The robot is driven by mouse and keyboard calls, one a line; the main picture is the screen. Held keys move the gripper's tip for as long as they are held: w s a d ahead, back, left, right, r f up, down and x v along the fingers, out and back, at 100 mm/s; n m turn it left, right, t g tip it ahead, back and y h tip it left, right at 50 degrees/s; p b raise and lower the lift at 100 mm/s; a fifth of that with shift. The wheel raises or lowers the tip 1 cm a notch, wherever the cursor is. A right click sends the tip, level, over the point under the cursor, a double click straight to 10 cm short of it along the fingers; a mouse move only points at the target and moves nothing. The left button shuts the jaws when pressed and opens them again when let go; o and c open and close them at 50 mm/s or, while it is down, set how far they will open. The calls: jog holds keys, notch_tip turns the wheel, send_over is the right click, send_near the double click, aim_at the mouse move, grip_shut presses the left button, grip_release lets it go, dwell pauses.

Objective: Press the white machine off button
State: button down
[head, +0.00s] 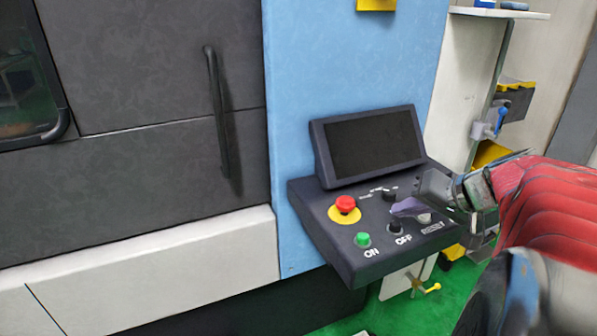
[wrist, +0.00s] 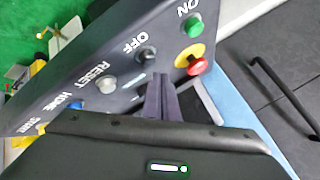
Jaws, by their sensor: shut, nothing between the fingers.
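The off button is a black push button (head: 395,228) beside the OFF label on the machine's dark control panel (head: 345,250). It also shows in the wrist view (wrist: 147,54), above the fingertips. My gripper (head: 394,210) is shut and empty, reaching over the panel from the right. In the head view its tips appear just above the off button. In the wrist view the closed fingers (wrist: 158,78) point toward the off button. I cannot tell the exact gap between them.
A green ON button (head: 362,239) and a red emergency stop (head: 345,203) on a yellow base are to the left. A grey RESET button (wrist: 106,82) and a blue HOME button (wrist: 77,104) are on the other side. A screen (head: 372,145) rises behind the panel.

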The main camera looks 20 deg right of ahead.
aim_at(397, 226)
jog(key=shift+r, duration=2.25)
jog(key=w+a+r+n+t, duration=0.2)
jog(key=w+a+r+n, duration=0.45)
jog(key=w+r, duration=0.2)
jog(key=a+r+n+g, duration=0.1)
jog(key=a+n, duration=0.1)
jog(key=a, duration=0.5)
jog(key=s+a+f+g, duration=0.2)
jog(key=s+a+f, duration=0.5)
jog(key=s+f, duration=0.1)
jog(key=s+a+f+g+h, duration=0.1)
jog(key=s+a+f+g, duration=0.1)
jog(key=s+a+f, duration=0.5)
notch_tip(397, 226, down, 4)
jog(key=shift+s+r+m+g, duration=0.1)
jog(key=shift+s+m+g, duration=0.3)
jog(key=shift+s, duration=0.8)
